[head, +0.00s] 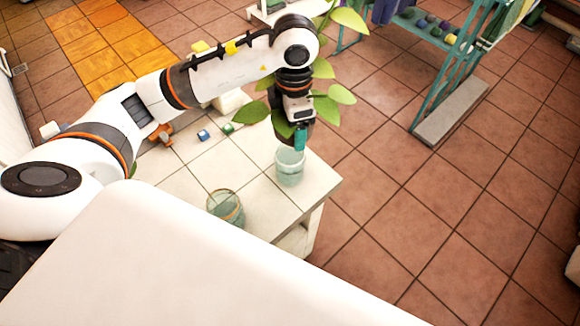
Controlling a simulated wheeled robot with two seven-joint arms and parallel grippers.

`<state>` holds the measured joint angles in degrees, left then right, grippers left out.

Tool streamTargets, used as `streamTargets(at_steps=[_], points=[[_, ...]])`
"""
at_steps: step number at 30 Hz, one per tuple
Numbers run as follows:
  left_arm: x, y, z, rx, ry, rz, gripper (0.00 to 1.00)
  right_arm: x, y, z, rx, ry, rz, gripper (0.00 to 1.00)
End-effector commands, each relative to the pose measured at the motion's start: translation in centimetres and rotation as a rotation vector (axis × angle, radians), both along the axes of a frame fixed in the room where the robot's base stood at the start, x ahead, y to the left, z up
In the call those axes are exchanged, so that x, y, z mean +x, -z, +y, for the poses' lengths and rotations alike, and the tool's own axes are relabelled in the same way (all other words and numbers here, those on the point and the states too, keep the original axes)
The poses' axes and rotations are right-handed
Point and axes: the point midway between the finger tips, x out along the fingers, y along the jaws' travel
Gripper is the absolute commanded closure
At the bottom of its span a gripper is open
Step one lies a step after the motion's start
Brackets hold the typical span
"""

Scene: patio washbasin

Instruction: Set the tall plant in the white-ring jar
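The tall plant (327,108) has broad green leaves that show around and behind my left wrist, with some high up at the top edge. My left gripper (299,140), with a teal fingertip, appears shut on the plant's lower part, which is mostly hidden. It points down just above the white-ring jar (290,170), a pale greenish glass with a whitish rim near the table's right corner. I cannot tell whether the plant's lower end is inside the rim. A second glass jar (226,210) with an orange-brown ring stands nearer and to the left. My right gripper is out of view.
A teal rack (455,85) stands at the back right. Open tiled floor lies right of the table.

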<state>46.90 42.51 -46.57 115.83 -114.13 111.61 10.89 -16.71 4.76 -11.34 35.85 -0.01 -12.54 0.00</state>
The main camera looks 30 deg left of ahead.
Motion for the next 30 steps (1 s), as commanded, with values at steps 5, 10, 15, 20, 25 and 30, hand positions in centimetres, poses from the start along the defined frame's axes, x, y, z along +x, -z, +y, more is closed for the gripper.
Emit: streamTargets(at_steps=[5, 10, 15, 20, 25, 30], points=[[0.5, -0.5, 0.5, -0.001, -0.354, 0.001, 0.55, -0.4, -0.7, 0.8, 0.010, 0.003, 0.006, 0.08], [0.9, -0.7, 1.0, 0.000, -0.637, 0.002, 0.55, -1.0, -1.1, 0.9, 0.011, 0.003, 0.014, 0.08], [1.1, -0.8, 1.3, -0.001, -0.805, -0.001, 0.55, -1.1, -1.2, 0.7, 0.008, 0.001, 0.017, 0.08], [1.0, 0.3, 1.4, 0.001, -0.858, 0.004, 0.55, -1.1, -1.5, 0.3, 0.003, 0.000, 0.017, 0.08], [1.0, 3.4, 1.4, 0.003, -0.860, 0.005, 0.55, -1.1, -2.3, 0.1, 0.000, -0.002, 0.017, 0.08], [1.1, 5.3, 1.4, 0.000, -0.859, 0.001, 0.55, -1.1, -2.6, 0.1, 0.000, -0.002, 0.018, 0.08]])
